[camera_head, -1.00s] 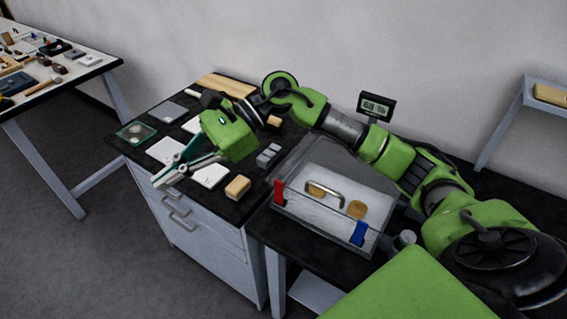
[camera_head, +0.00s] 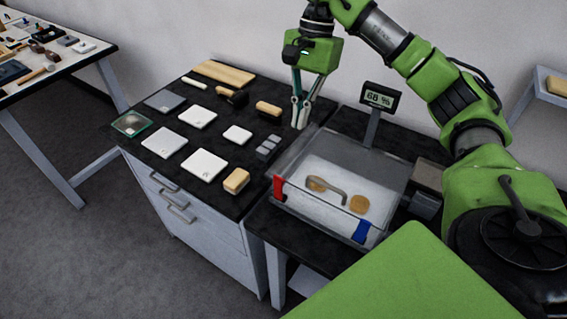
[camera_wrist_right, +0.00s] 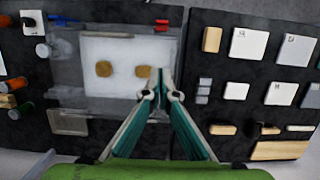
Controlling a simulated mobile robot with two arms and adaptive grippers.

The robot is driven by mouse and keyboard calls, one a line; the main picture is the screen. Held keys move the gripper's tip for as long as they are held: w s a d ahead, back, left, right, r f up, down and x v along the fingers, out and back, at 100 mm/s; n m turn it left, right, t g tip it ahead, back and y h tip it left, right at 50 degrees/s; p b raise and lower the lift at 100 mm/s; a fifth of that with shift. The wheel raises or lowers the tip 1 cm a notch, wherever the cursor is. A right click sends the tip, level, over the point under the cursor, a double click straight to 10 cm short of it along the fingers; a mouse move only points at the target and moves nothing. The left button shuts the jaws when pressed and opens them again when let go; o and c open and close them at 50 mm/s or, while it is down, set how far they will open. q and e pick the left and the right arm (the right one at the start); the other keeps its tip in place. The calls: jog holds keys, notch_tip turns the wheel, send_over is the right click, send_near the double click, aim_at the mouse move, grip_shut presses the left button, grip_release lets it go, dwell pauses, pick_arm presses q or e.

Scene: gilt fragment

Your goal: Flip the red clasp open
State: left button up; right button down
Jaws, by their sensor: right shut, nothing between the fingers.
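The red clasp (camera_head: 278,188) is at the left front corner of a clear box (camera_head: 318,213), upright against its front wall. It also shows in the wrist view as small red pieces (camera_wrist_right: 161,25). A blue clasp (camera_head: 361,231) is at the box's right front corner. The lid has a grey handle (camera_head: 330,187), and two gold pieces (camera_head: 359,204) lie inside. My right gripper (camera_head: 301,127) points down above the box's back left side, its fingertips (camera_wrist_right: 159,75) together and empty, apart from the red clasp. My left gripper is out of view.
A display (camera_head: 378,100) reading 68 % stands behind the box.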

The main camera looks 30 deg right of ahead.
jog(key=p, duration=0.3)
send_near(284, 176)
jog(key=f, duration=0.1)
jog(key=d+f, duration=0.1)
jog(key=f, duration=0.2)
jog(key=shift+w+d+f, duration=0.25)
jog(key=shift+f, duration=0.15)
jog(key=a, duration=0.1)
jog(key=a+p, duration=0.1)
jog(key=s+a, duration=0.1)
jog(key=shift+f+p, duration=0.3)
jog(key=shift+f, duration=0.05)
jog(key=shift+s+a, duration=0.2)
jog(key=shift+a, duration=0.25)
jog(key=shift+f, duration=0.15)
jog(key=shift+a, duration=0.1)
